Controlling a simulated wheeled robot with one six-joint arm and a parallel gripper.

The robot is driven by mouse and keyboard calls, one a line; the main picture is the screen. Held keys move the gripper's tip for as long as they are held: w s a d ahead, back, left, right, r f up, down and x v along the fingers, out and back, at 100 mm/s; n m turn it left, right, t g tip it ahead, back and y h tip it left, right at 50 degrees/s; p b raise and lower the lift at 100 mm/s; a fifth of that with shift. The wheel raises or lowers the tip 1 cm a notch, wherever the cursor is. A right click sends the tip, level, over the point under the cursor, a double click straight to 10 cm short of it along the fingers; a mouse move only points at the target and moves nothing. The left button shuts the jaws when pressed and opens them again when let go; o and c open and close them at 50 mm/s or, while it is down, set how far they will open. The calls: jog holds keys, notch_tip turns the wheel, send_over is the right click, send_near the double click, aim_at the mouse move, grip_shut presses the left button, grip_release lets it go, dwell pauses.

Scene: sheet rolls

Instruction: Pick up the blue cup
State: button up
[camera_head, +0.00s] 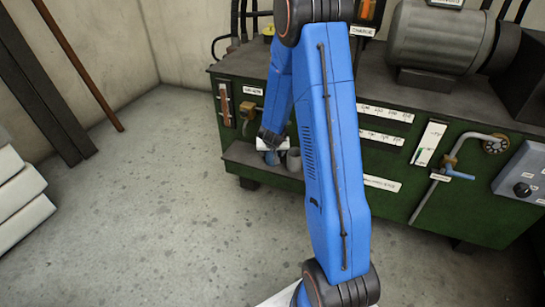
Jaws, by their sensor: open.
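The blue cup (272,158) shows as a small patch just below my gripper, on a low ledge at the front of the green machine. Its upper part is hidden by my gripper. My gripper (272,149) is at the end of my blue arm, directly over or at the cup, and is open. The fingers are too small to tell whether they are around the cup or above it. A grey cup (293,160) stands just right of the blue cup, partly hidden by my arm.
The green machine (400,195) carries a grey motor (440,40), with pipes and a valve (448,165) on its front. White stacked slabs (20,200) lie at the left edge. A brown rod (80,65) leans by the wall. The concrete floor (150,200) left of the machine is clear.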

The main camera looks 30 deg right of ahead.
jog(key=c, duration=0.9)
jog(key=shift+s+a+r, duration=0.1)
jog(key=shift+a+r, duration=0.05)
jog(key=shift+r, duration=3.2)
jog(key=shift+r, duration=0.1)
